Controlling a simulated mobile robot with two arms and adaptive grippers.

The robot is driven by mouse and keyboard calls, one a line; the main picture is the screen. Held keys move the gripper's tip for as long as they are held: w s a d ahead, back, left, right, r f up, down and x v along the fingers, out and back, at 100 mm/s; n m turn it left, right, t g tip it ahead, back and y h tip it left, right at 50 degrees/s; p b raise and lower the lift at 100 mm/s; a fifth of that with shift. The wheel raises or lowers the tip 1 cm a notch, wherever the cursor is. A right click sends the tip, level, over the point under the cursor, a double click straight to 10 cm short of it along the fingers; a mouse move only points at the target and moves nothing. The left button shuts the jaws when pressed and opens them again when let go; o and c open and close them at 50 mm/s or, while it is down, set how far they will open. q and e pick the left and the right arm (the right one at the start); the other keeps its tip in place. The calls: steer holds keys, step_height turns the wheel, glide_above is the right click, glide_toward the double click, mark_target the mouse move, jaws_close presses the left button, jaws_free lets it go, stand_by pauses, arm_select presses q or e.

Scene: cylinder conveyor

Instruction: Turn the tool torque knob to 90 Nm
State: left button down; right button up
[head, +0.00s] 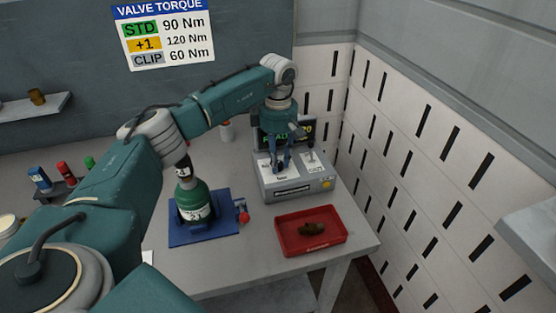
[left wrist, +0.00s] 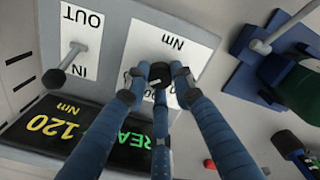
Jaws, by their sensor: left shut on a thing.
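The grey torque controller box (head: 293,187) stands at the back right of the table. My left gripper (head: 281,166) reaches down onto it from above. In the left wrist view my left gripper (left wrist: 160,82) is shut on the dark torque knob (left wrist: 160,71), on a white label marked Nm (left wrist: 172,44). The fingers hide most of the knob and its scale. The display (left wrist: 85,125) reads 120 Nm in yellow, with partly hidden green letters beside it. An IN/OUT lever (left wrist: 66,66) sits beside the knob label. My right gripper is not in view.
A wall sign (head: 163,33) lists STD 90, +1 120 and CLIP 60 Nm. A red tray (head: 283,243) with a brown object lies in front of the box. A green gas cylinder (head: 194,200) stands on a blue base (head: 178,235) to the left. A slotted wall is close right.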

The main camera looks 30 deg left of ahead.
arm_select(q)
steer(key=n, duration=0.4)
steer(key=shift+r+n, duration=0.1)
steer(key=shift+n, duration=0.2)
steer(key=n, duration=0.4)
steer(key=shift+w, duration=0.1)
steer(key=shift+n, duration=0.3)
steer(key=c, duration=1.5)
jaws_free()
steer(key=shift+o, duration=0.2)
step_height(320, 180, up, 12)
